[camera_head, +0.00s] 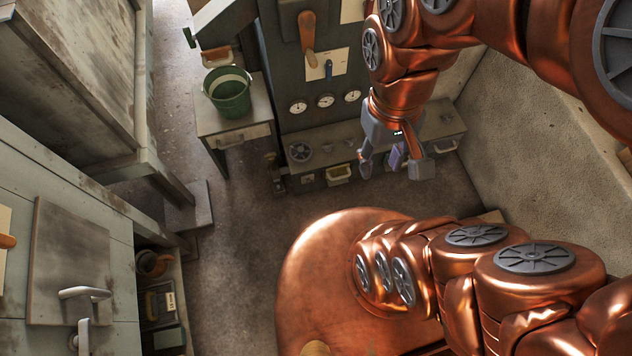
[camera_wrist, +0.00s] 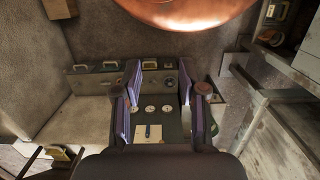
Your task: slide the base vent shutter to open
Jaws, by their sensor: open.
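My gripper (camera_head: 394,165) hangs in front of the low ledge of the dark control cabinet, fingers apart with nothing between them. Its two fingers also show in the wrist view (camera_wrist: 160,85). A round slotted vent (camera_head: 300,151) sits on the ledge left of the gripper; a round part (camera_wrist: 169,80) shows between the fingers in the wrist view. A pale handled piece (camera_head: 339,173) is at the ledge's front, left of the gripper and apart from it. I cannot tell which of these is the base vent shutter, nor its position. The gripper hides part of the ledge.
The cabinet carries three gauges (camera_head: 325,101) and an orange-handled lever (camera_head: 307,38). A green bucket (camera_head: 229,92) stands on a small table (camera_head: 231,123) to the left. A concrete wall (camera_head: 540,150) bounds the right. Open floor (camera_head: 235,210) lies in the middle.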

